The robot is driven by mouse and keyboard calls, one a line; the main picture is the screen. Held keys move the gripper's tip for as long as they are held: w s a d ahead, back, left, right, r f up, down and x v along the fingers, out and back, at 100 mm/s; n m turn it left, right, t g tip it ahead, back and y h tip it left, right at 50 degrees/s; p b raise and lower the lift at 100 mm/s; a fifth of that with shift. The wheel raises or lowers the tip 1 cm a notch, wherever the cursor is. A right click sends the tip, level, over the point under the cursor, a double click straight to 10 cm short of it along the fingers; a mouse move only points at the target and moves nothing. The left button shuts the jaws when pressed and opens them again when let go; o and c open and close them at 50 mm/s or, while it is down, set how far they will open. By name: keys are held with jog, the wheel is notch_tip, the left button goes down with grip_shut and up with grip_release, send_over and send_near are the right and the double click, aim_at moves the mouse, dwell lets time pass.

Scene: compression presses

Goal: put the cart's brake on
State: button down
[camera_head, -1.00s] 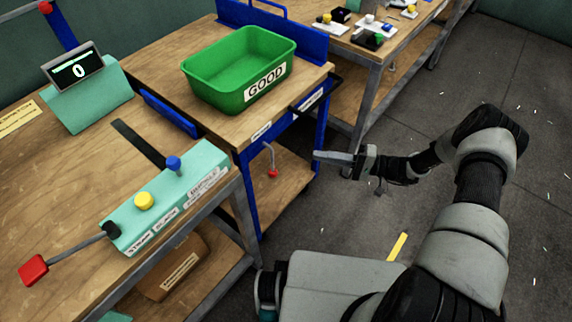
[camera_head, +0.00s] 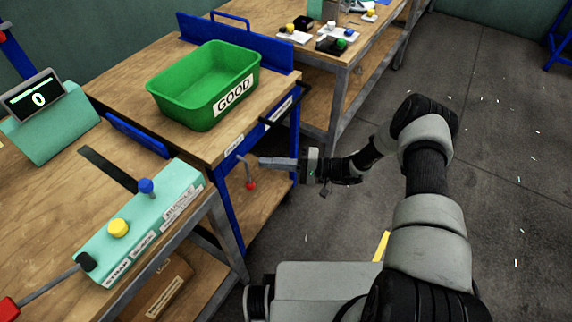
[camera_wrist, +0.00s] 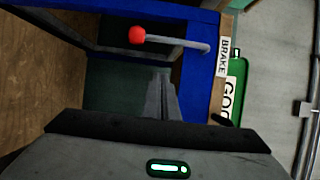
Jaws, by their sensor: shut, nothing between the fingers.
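The cart (camera_head: 218,164) has a wooden top, a blue frame and a lower shelf. Its brake lever is a grey bent rod with a red knob (camera_head: 251,185), hanging down below the top's front edge. In the wrist view the red knob (camera_wrist: 137,35) and rod stand out from the blue frame, beside a white BRAKE label (camera_wrist: 224,57). My gripper (camera_head: 262,161) is shut and empty, its fingertips close to the lever's rod. In the wrist view the shut fingers (camera_wrist: 160,95) point toward the lever, with a gap showing.
A green GOOD bin (camera_head: 205,85) stands on the cart. A bench at left holds a teal control box (camera_head: 145,222) with buttons and a red-knobbed lever (camera_head: 9,308). Another bench (camera_head: 345,66) with small parts stands behind.

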aim_at(251, 186)
jog(key=s+a, duration=0.1)
jog(key=s, duration=0.1)
jog(key=s+a, duration=0.1)
jog(key=shift+s, duration=0.35)
jog(key=shift+s+a+f+m+b, duration=0.25)
jog(key=shift+s+m+b, duration=0.15)
jog(key=shift+m, duration=0.1)
jog(key=s+m+y+b, duration=0.1)
jog(key=m, duration=0.1)
jog(key=s+a+m+t+y+b, duration=0.1)
jog(key=m, duration=0.1)
jog(key=s+a+m+t+b, duration=0.1)
jog(key=s+m, duration=0.1)
jog(key=m, duration=0.1)
jog(key=shift+a+y, duration=0.2)
jog(key=shift+y, duration=0.2)
jog(key=shift+s+a+r+m+t+y+p, duration=0.15)
jog(key=shift+s+a+r+m+t, duration=0.2)
jog(key=shift+m, duration=0.4)
jog(key=shift+s+a+r+m+t+y+p, duration=0.15)
jog(key=shift+s+m+t, duration=0.25)
jog(key=shift+m, duration=0.4)
jog(key=shift+s+a+r+m+t+p, duration=0.1)
jog(key=shift+s+a+r+m+t, duration=0.2)
jog(key=shift+m, duration=0.45)
jog(key=shift+s+r, duration=0.1)
jog(key=shift+s, duration=0.1)
